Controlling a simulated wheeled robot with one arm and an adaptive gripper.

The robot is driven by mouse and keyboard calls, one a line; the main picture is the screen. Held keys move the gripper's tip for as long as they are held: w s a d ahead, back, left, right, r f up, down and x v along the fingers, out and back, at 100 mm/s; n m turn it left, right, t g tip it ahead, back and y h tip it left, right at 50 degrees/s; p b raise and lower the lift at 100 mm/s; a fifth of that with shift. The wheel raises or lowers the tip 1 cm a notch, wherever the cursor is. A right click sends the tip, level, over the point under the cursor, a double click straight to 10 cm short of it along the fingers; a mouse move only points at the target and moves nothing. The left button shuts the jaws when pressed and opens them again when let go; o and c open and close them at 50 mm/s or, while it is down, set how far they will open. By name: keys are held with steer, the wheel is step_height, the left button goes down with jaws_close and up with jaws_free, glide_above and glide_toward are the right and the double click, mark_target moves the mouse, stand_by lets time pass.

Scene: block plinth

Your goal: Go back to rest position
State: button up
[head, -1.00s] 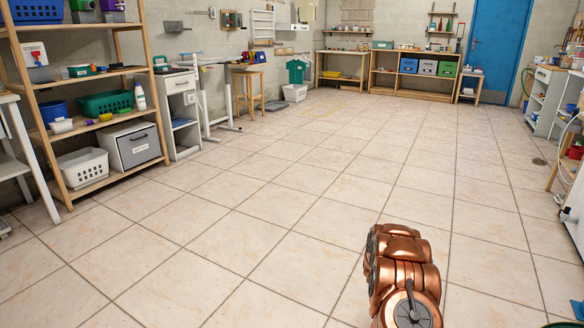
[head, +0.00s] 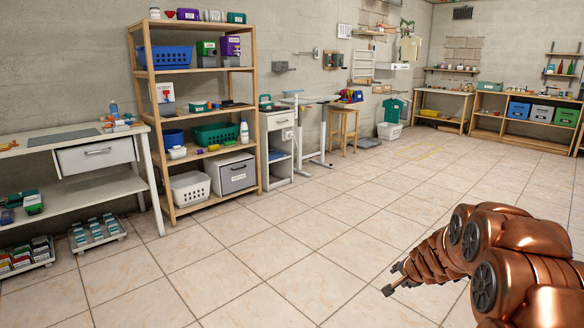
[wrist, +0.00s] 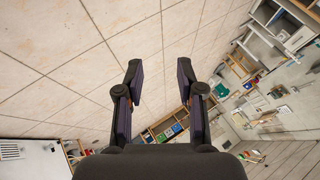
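My gripper (wrist: 160,78) is open and empty in the wrist view, its two dark fingers apart with bare tiled floor between and beyond them. In the head view my copper-coloured arm reaches in from the lower right, and the gripper (head: 394,280) shows small at its far end, above the floor. No block or plinth can be made out in these views.
A wooden shelf unit (head: 196,75) with bins stands along the left wall, beside a white workbench (head: 75,150). Trays of small items (head: 97,233) lie on the floor below the bench. A wooden stool (head: 343,131) stands further back. The tiled floor (head: 260,255) ahead is clear.

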steer(key=s+a+r+n+g+y+p, duration=0.4)
steer(key=s+a+r+n+p, duration=0.45)
steer(key=s+a+r, duration=1.05)
steer(key=s+d+r+n+g+h+p, duration=0.1)
steer(key=s+r+g+p, duration=0.1)
steer(key=s, duration=0.8)
steer(key=s+d+r+n+g+h+p, duration=0.1)
steer(key=s+r+p, duration=0.4)
steer(key=s, duration=0.5)
steer(key=s+d+r+n+g+h+p, duration=0.1)
steer(key=s+d+r+g+p, duration=0.1)
steer(key=s, duration=0.8)
step_height(320, 180, up, 2)
steer(key=g+p, duration=0.1)
steer(key=p, duration=0.2)
steer(key=shift+s+d+r+h, duration=0.2)
steer(key=shift+s+d+h, duration=0.1)
steer(key=shift+s+d, duration=0.1)
